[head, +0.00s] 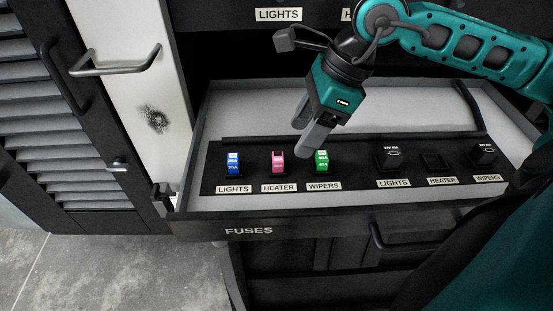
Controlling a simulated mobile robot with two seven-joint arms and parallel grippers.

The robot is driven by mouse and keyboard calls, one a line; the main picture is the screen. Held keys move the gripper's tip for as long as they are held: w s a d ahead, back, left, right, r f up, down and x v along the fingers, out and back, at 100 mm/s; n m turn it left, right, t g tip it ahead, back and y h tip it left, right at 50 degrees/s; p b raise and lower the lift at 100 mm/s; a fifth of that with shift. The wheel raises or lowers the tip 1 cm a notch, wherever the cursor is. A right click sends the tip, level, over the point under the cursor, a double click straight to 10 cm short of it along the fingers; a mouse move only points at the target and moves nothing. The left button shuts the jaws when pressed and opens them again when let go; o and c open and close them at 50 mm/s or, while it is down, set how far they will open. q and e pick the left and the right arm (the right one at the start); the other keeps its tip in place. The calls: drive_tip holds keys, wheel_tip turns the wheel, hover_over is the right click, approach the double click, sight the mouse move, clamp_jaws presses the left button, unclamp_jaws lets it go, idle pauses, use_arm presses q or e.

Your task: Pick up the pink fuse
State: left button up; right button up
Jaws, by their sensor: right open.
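The pink fuse (278,162) stands upright in the slot labelled HEATER, in the left half of the open FUSES drawer (262,203). A blue fuse (233,164) stands to its left at LIGHTS, and a green fuse (321,162) to its right at WIPERS. My right gripper (308,138) reaches down into the drawer from the upper right. It is open and empty, above and between the pink and green fuses. I cannot tell how high it is above them. My left gripper is not in view.
On the drawer's right side, black relays sit at LIGHTS (388,160) and WIPERS (484,155). The HEATER socket (436,162) between them looks empty. A handle (115,62) sticks out from the white panel at left. Floor (110,270) shows at lower left.

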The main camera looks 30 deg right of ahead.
sight(279, 157)
drive_tip(key=shift+x, duration=0.9)
drive_tip(key=f, duration=0.1)
drive_tip(key=w+a+f, duration=0.2)
drive_tip(key=shift+f, duration=0.2)
drive_tip(key=shift+w+a+f, duration=0.15)
drive_tip(key=shift+f, duration=0.35)
clamp_jaws()
drive_tip(key=shift+r, duration=0.1)
